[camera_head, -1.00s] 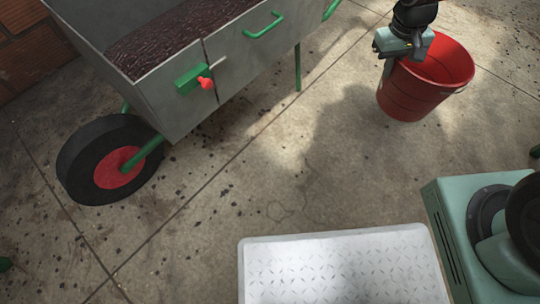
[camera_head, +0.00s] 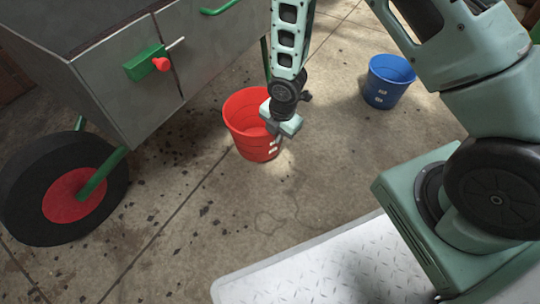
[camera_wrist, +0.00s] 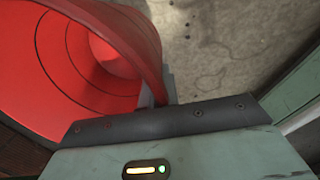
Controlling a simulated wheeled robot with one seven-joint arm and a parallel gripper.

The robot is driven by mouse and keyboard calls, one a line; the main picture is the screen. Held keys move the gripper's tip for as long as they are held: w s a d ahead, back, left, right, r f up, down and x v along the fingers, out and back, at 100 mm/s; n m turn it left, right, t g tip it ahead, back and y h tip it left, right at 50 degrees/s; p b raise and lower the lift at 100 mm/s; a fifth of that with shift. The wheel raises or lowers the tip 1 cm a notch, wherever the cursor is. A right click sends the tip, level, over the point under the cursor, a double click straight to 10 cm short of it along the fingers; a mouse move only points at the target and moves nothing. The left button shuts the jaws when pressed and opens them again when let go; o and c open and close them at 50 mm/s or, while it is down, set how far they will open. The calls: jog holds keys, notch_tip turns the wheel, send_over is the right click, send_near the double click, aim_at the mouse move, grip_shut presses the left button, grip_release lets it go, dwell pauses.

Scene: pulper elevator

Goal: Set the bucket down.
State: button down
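A red bucket (camera_head: 240,130) is beside the grey cart, roughly upright and close to the floor. I cannot tell whether its base touches the floor. My gripper (camera_head: 273,126) is at the bucket's right rim, shut on its wall. In the wrist view the red bucket (camera_wrist: 60,60) fills the left side, and its wall runs down to my gripper (camera_wrist: 155,100), with a finger against the outside. The inside that shows is empty.
The grey cart (camera_head: 105,85) has a green latch with a red knob (camera_head: 161,64) and a black wheel (camera_head: 25,190) at left. A blue bucket (camera_head: 388,80) stands on the floor at upper right. Bare concrete lies around the red bucket.

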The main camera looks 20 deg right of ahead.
notch_tip(320, 180, down, 8)
jog(key=b, duration=0.4)
jog(key=shift+b, duration=0.35)
jog(key=c, duration=1.7)
grip_release()
jog(key=shift+f, duration=0.1)
